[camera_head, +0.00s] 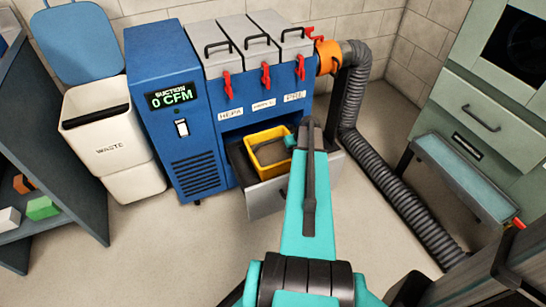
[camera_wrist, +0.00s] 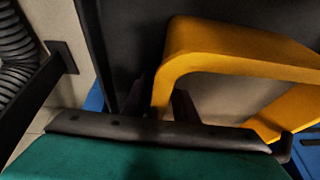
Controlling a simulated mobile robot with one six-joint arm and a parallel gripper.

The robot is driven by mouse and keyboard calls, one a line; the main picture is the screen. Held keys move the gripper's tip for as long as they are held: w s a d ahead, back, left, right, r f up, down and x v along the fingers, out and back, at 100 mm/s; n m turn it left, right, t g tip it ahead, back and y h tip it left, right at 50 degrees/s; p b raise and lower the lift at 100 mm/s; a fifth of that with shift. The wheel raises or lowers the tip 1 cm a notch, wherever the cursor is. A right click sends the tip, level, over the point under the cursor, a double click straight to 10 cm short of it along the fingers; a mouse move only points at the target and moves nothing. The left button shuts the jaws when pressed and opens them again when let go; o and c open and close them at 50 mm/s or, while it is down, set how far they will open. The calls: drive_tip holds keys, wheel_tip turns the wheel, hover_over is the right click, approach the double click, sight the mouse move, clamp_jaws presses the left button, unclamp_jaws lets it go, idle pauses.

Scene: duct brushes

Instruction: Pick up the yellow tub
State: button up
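The yellow tub (camera_head: 250,143) sits in the open drawer of the blue suction unit. It has a raised rim and grey-brown contents. My teal arm reaches down over the drawer and hides the tub's right side and my gripper's tips in the head view. In the wrist view the tub's thick yellow rim or handle (camera_wrist: 230,45) is very close. My gripper (camera_wrist: 165,105) has two dark fingers that appear on either side of a yellow end of it. The dark picture does not show whether they touch it.
The drawer (camera_head: 266,198) is pulled out from the suction unit (camera_head: 172,110). A ribbed hose (camera_head: 385,180) runs down on the right. A white waste bin (camera_head: 112,140) stands left, beside a dark shelf. A green cabinet (camera_head: 480,110) is at right. The floor in front is clear.

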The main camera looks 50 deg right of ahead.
clamp_jaws()
drive_tip(key=shift+r, duration=0.1)
drive_tip(key=shift+r, duration=0.5)
drive_tip(key=shift+s+r, duration=0.1)
drive_tip(key=shift+s, duration=0.1)
drive_tip(key=s, duration=0.2)
drive_tip(key=s+a+p, duration=0.1)
drive_tip(key=shift+s, duration=0.4)
drive_tip(key=shift+w+d+r+p, duration=0.1)
drive_tip(key=shift+r+p, duration=0.4)
drive_tip(key=shift+r, duration=2.95)
drive_tip(key=shift+w+r+p, duration=0.1)
drive_tip(key=shift+r+p, duration=0.4)
drive_tip(key=shift+r, duration=2.9)
